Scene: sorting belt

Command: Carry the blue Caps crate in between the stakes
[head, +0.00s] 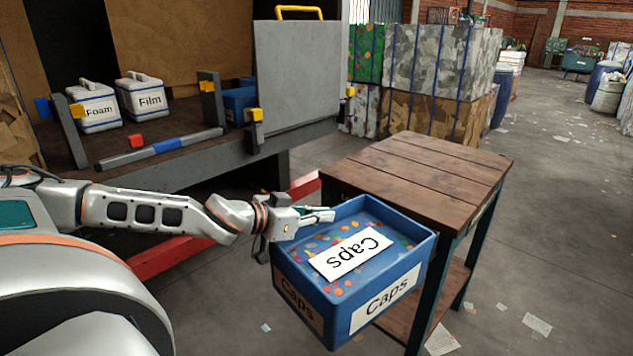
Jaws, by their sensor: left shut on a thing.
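The blue Caps crate (350,308) is in the lower middle of the head view, full of small coloured caps, with a white Caps card on top. My left gripper (318,216) is shut on the crate's far left rim. The crate hangs roughly level at the near left side of the wooden table; whether it touches the table I cannot tell. Grey stakes stand on the dark load bed at the left: a left one (70,133), a back one (211,102) and a front right one (256,133). My right gripper is out of view.
On the bed (190,172) are the Foam box (97,119), the Film box (143,100), a red block (135,141), a grey-blue bar (160,149), another blue crate (238,103) and an upright grey panel (298,75). The wooden table (420,160) stands right, its top clear.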

